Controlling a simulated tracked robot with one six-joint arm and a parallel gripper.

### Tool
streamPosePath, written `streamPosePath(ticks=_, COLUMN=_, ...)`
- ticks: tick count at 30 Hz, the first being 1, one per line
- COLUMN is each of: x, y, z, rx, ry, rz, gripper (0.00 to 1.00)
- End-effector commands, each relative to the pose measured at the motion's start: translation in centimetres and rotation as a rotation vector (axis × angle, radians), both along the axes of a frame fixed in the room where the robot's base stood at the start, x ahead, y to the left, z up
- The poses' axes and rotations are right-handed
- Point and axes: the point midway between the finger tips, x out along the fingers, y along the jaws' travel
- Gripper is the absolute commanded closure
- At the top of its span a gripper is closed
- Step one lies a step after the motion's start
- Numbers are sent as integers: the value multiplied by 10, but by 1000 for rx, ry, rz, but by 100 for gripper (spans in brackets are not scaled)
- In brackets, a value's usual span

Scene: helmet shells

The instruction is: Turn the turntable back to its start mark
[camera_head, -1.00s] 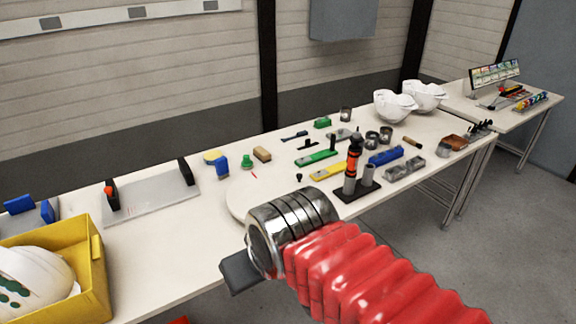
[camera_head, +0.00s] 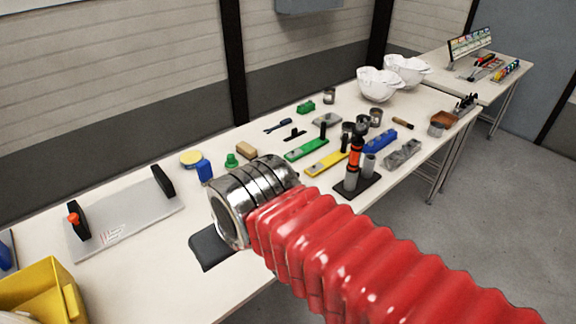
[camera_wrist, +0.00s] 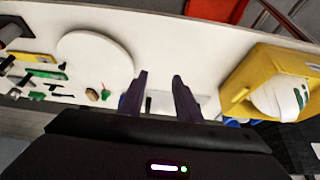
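The turntable is a flat white disc (camera_wrist: 95,62) on the white workbench, left of centre in the wrist view. A small red mark (camera_wrist: 102,86) shows near its edge there. In the head view the disc is hidden behind my arm's silver cuff and red sleeve. My gripper (camera_wrist: 157,82) is open and empty, its two dark fingers apart, to the right of the disc in the wrist view. In the head view only a dark part of my gripper (camera_head: 214,248) shows, over the bench's front area; its fingertips are hidden.
A yellow crate (camera_head: 42,292) stands at the near left; the wrist view shows a white helmet (camera_wrist: 280,100) in it. A grey plate (camera_head: 125,218) with black posts lies beyond. Tools, blocks and a black stand (camera_head: 355,186) crowd the bench to the right. Two white helmet shells (camera_head: 378,84) stand farther back.

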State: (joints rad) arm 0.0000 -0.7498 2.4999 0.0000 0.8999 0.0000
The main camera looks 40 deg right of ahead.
Motion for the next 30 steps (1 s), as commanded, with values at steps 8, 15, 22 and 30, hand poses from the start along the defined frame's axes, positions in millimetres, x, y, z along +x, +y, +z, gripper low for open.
streamPosePath(ticks=8, x=0, y=0, z=0, rx=0, ry=0, rz=0, gripper=69)
streamPosePath(ticks=15, x=1, y=0, z=1, rx=2, ry=1, rz=-4, gripper=62)
streamPosePath(ticks=22, x=16, y=-12, z=10, rx=50, ry=28, rz=-109, gripper=62)
streamPosePath(ticks=30, x=60, y=-44, z=29, rx=193, ry=95, rz=-410, gripper=62)
